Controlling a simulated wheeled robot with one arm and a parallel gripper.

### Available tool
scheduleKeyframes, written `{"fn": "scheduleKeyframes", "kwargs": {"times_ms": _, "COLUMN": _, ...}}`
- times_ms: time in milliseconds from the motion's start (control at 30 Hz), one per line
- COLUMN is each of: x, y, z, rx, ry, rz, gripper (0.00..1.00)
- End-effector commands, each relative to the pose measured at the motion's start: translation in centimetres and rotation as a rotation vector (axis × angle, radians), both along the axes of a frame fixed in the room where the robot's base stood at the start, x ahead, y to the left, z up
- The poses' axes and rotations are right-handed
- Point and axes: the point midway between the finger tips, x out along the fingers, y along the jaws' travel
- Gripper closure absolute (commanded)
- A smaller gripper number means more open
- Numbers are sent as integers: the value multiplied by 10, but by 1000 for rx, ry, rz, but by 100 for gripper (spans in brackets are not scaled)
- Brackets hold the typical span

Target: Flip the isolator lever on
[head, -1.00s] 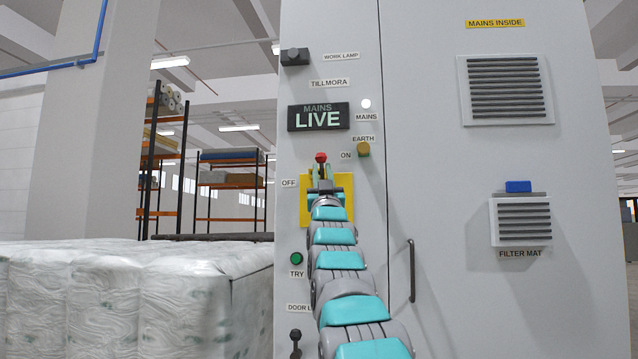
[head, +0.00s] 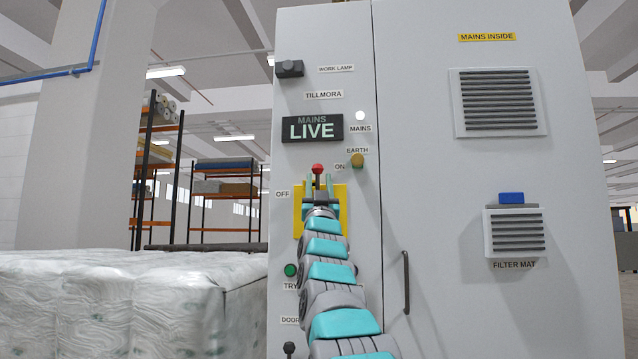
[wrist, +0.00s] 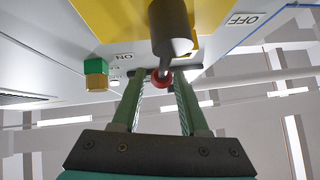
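The isolator lever shows in the head view as a red knob (head: 318,168) on a dark stem, upright in front of a yellow plate (head: 343,212). The OFF label (head: 282,194) is left of it and the ON label (head: 339,167) is at its upper right. My gripper (head: 314,198) is at the plate just below the knob. In the wrist view my two green fingers (wrist: 160,82) are apart, with the red knob (wrist: 162,79) between their tips. A dark grey cylinder (wrist: 172,32) is in front of the plate. Whether a finger touches the lever is unclear.
A lit sign (head: 312,128) reads MAINS LIVE. A yellowish EARTH knob (head: 357,160) is right of the lever, and a green TRY button (head: 290,270) is below left. A door handle (head: 406,282) stands out at right. Wrapped mattresses (head: 120,300) fill the lower left.

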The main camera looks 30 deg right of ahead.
Motion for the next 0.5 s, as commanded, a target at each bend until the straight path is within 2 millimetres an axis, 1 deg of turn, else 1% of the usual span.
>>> {"fn": "scheduleKeyframes", "kwargs": {"times_ms": 267, "x": -3, "y": 2, "z": -7, "rx": 0, "ry": 3, "rz": 1, "gripper": 56}}
{"fn": "scheduleKeyframes", "kwargs": {"times_ms": 467, "x": -16, "y": 8, "z": -19, "rx": -1, "ry": 1, "rz": 0, "gripper": 56}}
{"fn": "scheduleKeyframes", "kwargs": {"times_ms": 500, "x": -17, "y": 8, "z": -24, "rx": 0, "ry": 4, "rz": 0, "gripper": 56}}
